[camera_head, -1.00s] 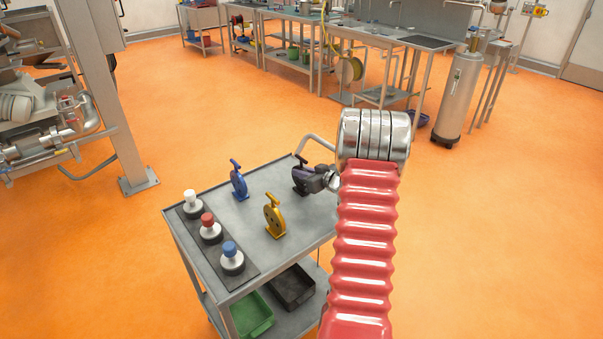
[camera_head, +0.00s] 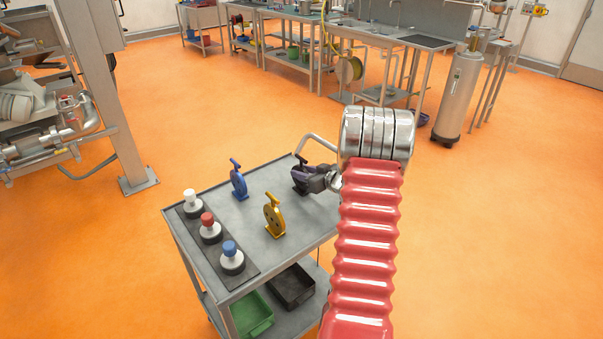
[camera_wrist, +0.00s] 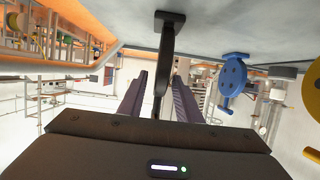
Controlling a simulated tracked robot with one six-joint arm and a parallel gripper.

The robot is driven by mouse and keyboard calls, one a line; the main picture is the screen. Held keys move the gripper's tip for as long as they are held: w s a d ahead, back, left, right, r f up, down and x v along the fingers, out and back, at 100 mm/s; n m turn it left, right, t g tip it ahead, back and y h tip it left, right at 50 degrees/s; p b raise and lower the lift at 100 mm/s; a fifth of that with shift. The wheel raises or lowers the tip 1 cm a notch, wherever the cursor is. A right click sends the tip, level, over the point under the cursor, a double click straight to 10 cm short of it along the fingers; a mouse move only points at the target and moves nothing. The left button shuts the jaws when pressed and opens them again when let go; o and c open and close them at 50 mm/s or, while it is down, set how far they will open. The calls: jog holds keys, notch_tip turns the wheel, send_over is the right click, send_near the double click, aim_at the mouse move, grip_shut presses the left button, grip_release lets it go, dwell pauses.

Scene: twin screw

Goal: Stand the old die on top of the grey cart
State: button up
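A black die (camera_head: 299,176) stands upright on the grey cart (camera_head: 262,185), near its back right corner. The pictures do not show which die is the old one. My gripper (camera_head: 314,178) is low over the cart at the right of the black die. In the wrist view, which shows the scene upside down, the black die (camera_wrist: 164,62) stands between the two fingers of my gripper (camera_wrist: 160,95). A gap shows between it and the left finger, so the gripper looks open around it. A blue die (camera_head: 239,182) and a yellow die (camera_head: 274,217) stand upright on the cart.
Round holders with a white knob (camera_head: 190,196), red knob (camera_head: 207,219) and blue knob (camera_head: 229,248) sit on a dark strip along the cart's left side. Green (camera_head: 254,315) and black bins (camera_head: 292,286) lie on the lower shelf. A steel column (camera_head: 105,95) stands left; orange floor surrounds the cart.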

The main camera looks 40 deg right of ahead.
jog(key=v, duration=1.1)
jog(key=shift+w+a+r, duration=0.1)
jog(key=shift+a, duration=0.05)
dwell(0.3)
jog(key=w+a+r+n+g+y, duration=0.1)
jog(key=a+r+g+y, duration=0.15)
jog(key=a, duration=0.75)
jog(key=w+a+r+n+g+y, duration=0.15)
jog(key=a+r, duration=0.25)
jog(key=a, duration=0.7)
jog(key=a+r+g+y, duration=0.1)
jog(key=a+r+y, duration=0.25)
jog(key=a, duration=0.65)
jog(key=s+a+r+g+h, duration=0.1)
jog(key=s+a+r+h, duration=0.1)
jog(key=s+a, duration=0.6)
jog(key=s+a+r+m+g+h, duration=0.1)
jog(key=s+a+r+g+h, duration=0.1)
jog(key=s+a, duration=0.6)
jog(key=s+r+h, duration=0.1)
jog(key=s+h, duration=0.1)
jog(key=s, duration=0.1)
jog(key=shift+s+a, duration=0.2)
jog(key=shift+s, duration=0.2)
